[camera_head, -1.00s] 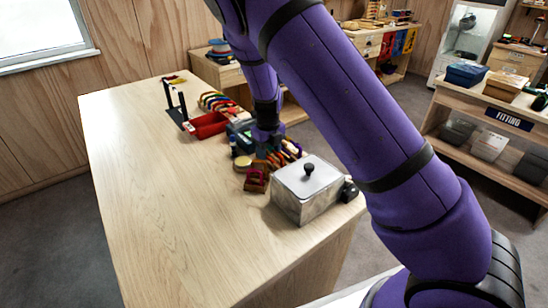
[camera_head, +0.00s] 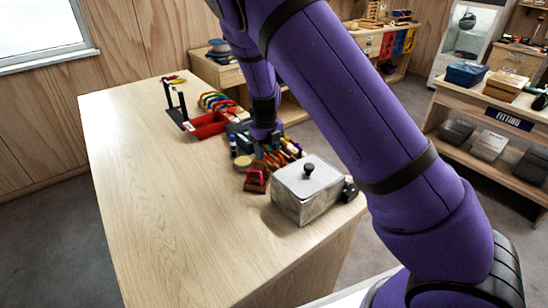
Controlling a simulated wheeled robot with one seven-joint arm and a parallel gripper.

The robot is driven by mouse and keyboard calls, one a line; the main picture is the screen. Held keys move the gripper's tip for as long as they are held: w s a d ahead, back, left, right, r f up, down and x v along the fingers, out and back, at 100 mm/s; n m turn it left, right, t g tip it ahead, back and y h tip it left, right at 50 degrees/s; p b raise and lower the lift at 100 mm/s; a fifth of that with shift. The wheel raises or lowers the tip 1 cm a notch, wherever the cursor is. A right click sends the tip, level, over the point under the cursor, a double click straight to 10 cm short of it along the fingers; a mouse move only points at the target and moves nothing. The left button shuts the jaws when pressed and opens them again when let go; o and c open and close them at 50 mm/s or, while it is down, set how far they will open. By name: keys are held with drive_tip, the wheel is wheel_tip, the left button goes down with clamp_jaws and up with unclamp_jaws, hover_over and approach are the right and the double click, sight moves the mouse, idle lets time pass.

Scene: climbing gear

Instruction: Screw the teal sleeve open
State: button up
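My purple arm reaches down over the far right part of the wooden table (camera_head: 150,200). My gripper (camera_head: 266,140) is low among a cluster of small colourful climbing gear (camera_head: 278,155). The fingertips are small and partly hidden, so I cannot tell whether they are open or shut, or on what. I cannot make out the teal sleeve for sure; it is too small or hidden in the cluster by my gripper. A small dark red holder with a pink piece (camera_head: 256,178) stands in front of the cluster.
A metal box with a lid and black knob (camera_head: 308,185) stands near the table's right edge, a black object (camera_head: 349,190) beside it. A red tray (camera_head: 207,125) and a black stand (camera_head: 176,105) are farther back. The table's left half is clear.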

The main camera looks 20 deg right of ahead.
drive_tip(key=shift+r, duration=0.9)
drive_tip(key=shift+w+d, duration=0.25)
drive_tip(key=shift+d, duration=0.4)
drive_tip(key=shift+f, duration=0.1)
drive_tip(key=shift+s+f, duration=0.1)
drive_tip(key=shift+f, duration=1.25)
drive_tip(key=shift+s+a, duration=0.25)
drive_tip(key=shift+a, duration=0.45)
drive_tip(key=shift+r, duration=0.25)
